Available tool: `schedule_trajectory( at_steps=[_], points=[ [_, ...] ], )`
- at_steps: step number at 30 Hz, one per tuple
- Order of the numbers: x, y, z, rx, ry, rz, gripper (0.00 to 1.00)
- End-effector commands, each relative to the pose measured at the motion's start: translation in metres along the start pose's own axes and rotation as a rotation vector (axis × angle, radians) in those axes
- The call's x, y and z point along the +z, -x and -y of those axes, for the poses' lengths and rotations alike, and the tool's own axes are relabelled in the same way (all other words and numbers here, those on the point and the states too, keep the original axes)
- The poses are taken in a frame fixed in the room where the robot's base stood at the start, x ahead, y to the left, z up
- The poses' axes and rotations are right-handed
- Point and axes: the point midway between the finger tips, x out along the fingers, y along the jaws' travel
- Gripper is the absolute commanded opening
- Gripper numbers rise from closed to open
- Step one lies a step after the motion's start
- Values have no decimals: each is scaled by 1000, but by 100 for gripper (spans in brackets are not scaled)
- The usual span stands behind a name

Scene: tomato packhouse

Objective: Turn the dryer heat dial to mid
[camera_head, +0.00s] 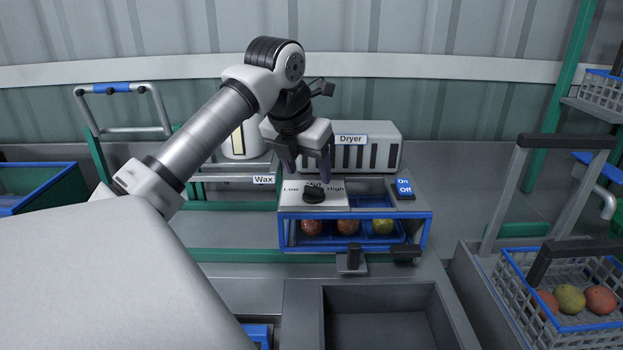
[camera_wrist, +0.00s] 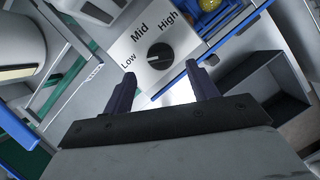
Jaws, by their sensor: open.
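The heat dial (camera_head: 314,195) is a black round knob on a white plate on top of the dryer unit (camera_head: 365,147). In the wrist view the dial (camera_wrist: 159,56) sits amid the words Low, Mid and High, and its light pointer mark lies on the side toward Low. My gripper (camera_head: 308,172) is above the dial plate, fingers pointing down, and partly covers the Mid label in the head view. In the wrist view its two dark fingers (camera_wrist: 160,70) are spread apart with nothing between them, and the dial shows just beyond the tips, apart from them.
A blue On/Off switch (camera_head: 404,188) is right of the dial. Below, a blue-framed bay holds a blue tray (camera_head: 376,238) with tomatoes. A white wax container (camera_head: 242,138) stands left. A wire basket (camera_head: 513,290) with tomatoes is at lower right.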

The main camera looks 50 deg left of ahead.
Motion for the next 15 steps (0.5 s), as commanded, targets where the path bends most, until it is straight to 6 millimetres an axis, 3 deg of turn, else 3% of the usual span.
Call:
schedule_trajectory(
  at_steps=[7, 15],
  points=[
    [0, -36, 0, -1, 1, 0, 58],
    [0, -46, 0, 0, 0, 1, 58]
  ],
)
